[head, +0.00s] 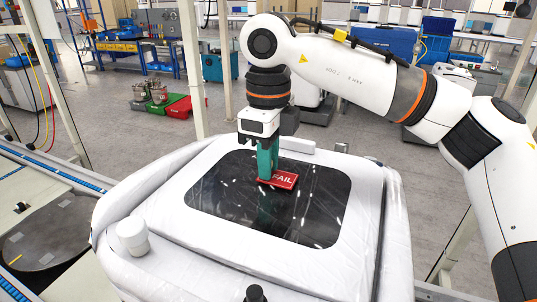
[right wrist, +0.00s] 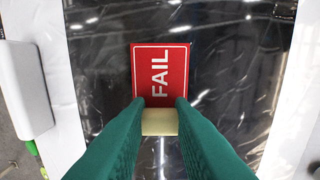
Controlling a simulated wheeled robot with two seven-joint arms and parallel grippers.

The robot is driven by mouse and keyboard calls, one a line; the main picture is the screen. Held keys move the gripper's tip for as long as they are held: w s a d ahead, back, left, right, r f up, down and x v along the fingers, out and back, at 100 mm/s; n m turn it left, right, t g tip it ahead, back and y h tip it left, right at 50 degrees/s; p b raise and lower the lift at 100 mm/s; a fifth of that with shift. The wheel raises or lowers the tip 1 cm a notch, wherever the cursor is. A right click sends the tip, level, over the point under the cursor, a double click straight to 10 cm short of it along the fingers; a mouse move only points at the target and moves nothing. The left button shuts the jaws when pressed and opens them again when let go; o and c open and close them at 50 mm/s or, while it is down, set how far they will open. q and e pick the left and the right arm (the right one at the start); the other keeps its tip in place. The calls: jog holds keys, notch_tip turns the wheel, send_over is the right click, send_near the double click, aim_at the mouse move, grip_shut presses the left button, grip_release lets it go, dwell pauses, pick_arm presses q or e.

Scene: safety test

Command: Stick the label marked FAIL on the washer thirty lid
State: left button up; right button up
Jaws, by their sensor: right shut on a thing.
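The red FAIL label (head: 284,180) with white letters is at the dark glass panel of the white washer lid (head: 225,200). It also shows in the right wrist view (right wrist: 160,68), over the dark glass (right wrist: 225,75). My right gripper (head: 267,178) points down over the panel. Its green fingers are shut on a pale yellowish tab (right wrist: 159,122) at the label's near edge. I cannot tell whether the label touches the glass or is held just above it. My left gripper is not in view.
A white cylindrical knob (head: 132,236) stands at the washer's left front. A white block (head: 297,144) lies at the lid's back edge and shows in the right wrist view (right wrist: 22,90). The rest of the glass is clear. A frame post (head: 192,65) stands behind.

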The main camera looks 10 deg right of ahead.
jog(key=shift+w, duration=0.1)
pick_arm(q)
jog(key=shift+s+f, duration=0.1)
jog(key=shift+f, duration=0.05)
pick_arm(e)
jog(key=shift+a, duration=0.1)
dwell(0.3)
jog(key=shift+w, duration=0.1)
pick_arm(q)
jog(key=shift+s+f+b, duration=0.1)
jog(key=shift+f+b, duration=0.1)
jog(key=shift+b, duration=0.1)
dwell(0.8)
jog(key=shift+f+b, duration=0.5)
pick_arm(e)
jog(key=shift+f, duration=0.55)
dwell(1.2)
jog(key=o, duration=1.3)
